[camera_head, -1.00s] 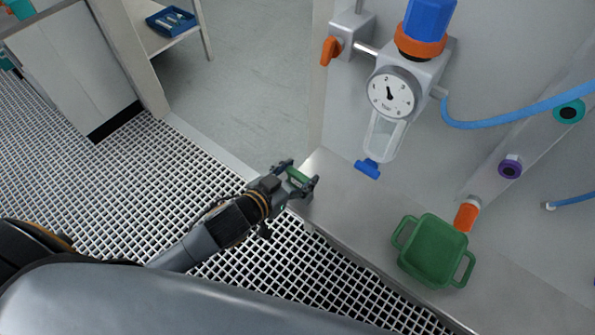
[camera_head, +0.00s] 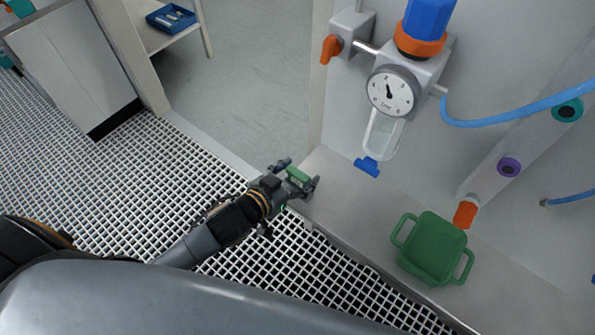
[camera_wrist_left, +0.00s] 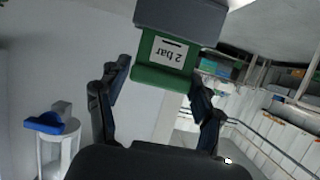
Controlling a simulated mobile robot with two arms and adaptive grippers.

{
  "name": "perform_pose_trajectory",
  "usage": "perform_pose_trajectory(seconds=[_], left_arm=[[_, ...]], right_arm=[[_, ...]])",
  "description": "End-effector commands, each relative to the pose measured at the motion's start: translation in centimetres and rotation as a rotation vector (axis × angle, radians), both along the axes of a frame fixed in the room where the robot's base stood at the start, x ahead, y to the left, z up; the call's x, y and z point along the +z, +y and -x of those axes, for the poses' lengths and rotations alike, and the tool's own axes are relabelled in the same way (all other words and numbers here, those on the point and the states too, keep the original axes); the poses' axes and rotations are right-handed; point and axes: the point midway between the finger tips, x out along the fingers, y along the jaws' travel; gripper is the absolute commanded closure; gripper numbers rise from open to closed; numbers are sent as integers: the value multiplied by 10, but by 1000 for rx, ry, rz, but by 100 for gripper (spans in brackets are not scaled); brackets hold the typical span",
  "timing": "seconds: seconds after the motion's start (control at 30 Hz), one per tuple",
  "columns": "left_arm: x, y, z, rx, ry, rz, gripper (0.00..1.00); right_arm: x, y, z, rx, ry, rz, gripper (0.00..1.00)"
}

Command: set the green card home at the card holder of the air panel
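The green card (camera_wrist_left: 160,76) carries a white "2 bar" label, upside down in the left wrist view. Its upper edge in that view meets a grey block (camera_wrist_left: 178,20), which looks like the card holder; how deep the card sits in it I cannot tell. In the head view the card (camera_head: 298,174) is a small green strip at the gripper's tips, by the left edge of the air panel. My left gripper (camera_head: 297,176) has its fingers spread on either side of the card, and slight gaps seem to show in the wrist view (camera_wrist_left: 160,95). My right gripper is out of view.
A pressure gauge (camera_head: 391,91) with a blue-tipped bowl (camera_head: 367,167) hangs right of my gripper. A green tray (camera_head: 434,246) stands on the grey ledge (camera_head: 345,210). An orange valve handle (camera_head: 331,49) and a blue hose (camera_head: 500,119) are higher up. Open grating floor lies left.

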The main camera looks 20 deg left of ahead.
Motion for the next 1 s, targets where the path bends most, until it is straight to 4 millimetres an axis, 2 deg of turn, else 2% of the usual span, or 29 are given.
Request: perform_pose_trajectory(seconds=[0.47,0.57,0.8,1.0], left_arm=[[2,1,4,-1,0,0,15],[5,5,15,-1,1,1,15],[24,20,57,-2,3,0,15],[36,31,87,-1,3,0,15]], right_arm=[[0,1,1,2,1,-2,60],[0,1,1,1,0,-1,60],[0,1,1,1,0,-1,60],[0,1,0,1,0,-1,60]])
